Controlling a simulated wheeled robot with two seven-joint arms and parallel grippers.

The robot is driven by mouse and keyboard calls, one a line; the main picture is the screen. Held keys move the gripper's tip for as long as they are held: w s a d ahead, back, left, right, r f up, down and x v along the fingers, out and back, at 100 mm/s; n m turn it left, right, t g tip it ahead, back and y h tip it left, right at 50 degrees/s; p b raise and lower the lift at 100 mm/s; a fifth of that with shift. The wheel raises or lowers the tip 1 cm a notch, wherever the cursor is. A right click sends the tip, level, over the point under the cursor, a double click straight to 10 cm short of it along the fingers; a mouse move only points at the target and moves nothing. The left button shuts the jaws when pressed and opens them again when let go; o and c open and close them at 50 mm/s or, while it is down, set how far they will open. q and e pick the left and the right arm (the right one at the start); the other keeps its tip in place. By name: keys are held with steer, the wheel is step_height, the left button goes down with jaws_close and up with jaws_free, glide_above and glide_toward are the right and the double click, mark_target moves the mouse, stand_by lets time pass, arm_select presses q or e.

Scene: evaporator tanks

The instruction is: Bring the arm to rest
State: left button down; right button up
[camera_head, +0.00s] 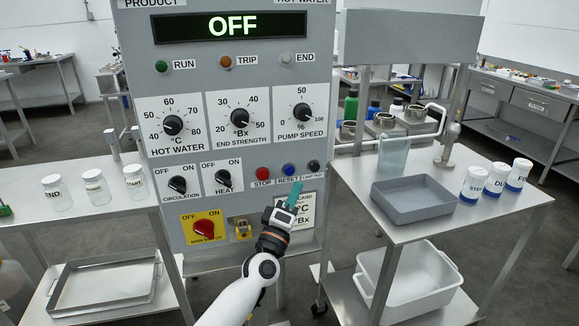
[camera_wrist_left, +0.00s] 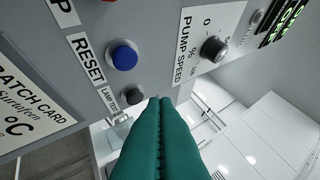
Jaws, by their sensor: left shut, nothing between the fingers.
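My left gripper (camera_head: 294,194) has teal fingers pressed together with nothing between them. It is raised in front of the lower right of the grey control panel (camera_head: 240,85). In the head view its tips are just below the blue RESET button (camera_head: 288,169) and the black lamp test button (camera_head: 313,166). In the left wrist view the closed fingers (camera_wrist_left: 160,102) point up beside the lamp test button (camera_wrist_left: 133,96), with the RESET button (camera_wrist_left: 123,56) further left. I cannot tell whether the tips touch the panel. My right gripper is out of view.
The panel display (camera_head: 232,26) reads OFF. Jars (camera_head: 56,190) stand on the left bench.

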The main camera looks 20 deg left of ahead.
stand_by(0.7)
arm_select(q)
steer(key=s+f+m+g, duration=0.2)
steer(key=s+f+g, duration=0.1)
steer(key=f, duration=0.8)
steer(key=s+f+m+g, duration=0.2)
steer(key=f+m, duration=0.1)
steer(key=f, duration=0.9)
steer(key=s+f+m+g, duration=0.2)
steer(key=s+f+g, duration=0.1)
steer(key=f, duration=0.8)
steer(key=s+a+f+m+g, duration=0.2)
steer(key=s+f+m+g, duration=0.3)
steer(key=s+f, duration=1.3)
steer(key=s+f+m+g, duration=0.1)
steer(key=s+f+g, duration=0.2)
steer(key=s, duration=0.7)
steer(key=s+a+f+m+g+y, duration=0.1)
steer(key=s+f+g, duration=0.2)
steer(key=s+f, duration=0.3)
steer(key=s+a+f+m+g+y, duration=0.1)
steer(key=s+f, duration=0.3)
steer(key=s, duration=1.1)
steer(key=shift+s+a+f+m+g, duration=0.15)
steer(key=shift+s+f+m+g, duration=0.2)
steer(key=shift+g, duration=0.55)
